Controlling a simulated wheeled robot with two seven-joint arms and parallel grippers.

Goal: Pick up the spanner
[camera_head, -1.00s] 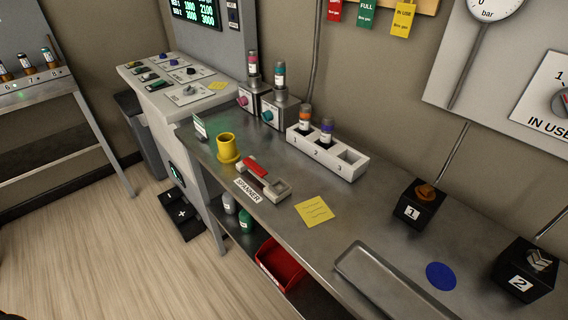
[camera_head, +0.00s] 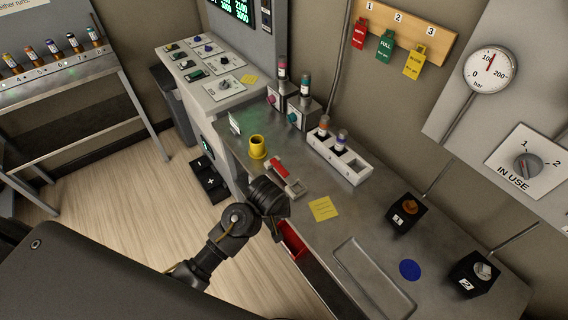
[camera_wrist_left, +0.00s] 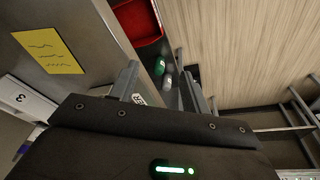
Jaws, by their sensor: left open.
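The spanner (camera_head: 279,170) shows its red handle in the head view. It lies in a pale holder (camera_head: 299,189) near the front edge of the steel bench. My left gripper (camera_head: 276,202) is just in front of the holder, at the bench edge, and hides the SPANNER label and part of the holder. In the left wrist view my left gripper (camera_wrist_left: 160,88) has its two fingers apart with nothing held between them. The spanner is not visible there; a piece of a white label (camera_wrist_left: 138,99) shows beside one finger. My right gripper is not in view.
A yellow cup-like holder (camera_head: 257,150) stands left of the spanner. A white numbered rack (camera_head: 352,172) stands behind it, and a yellow note (camera_head: 323,208) lies to the right. A red bin (camera_wrist_left: 138,22) and bottles (camera_wrist_left: 160,65) are below the bench top.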

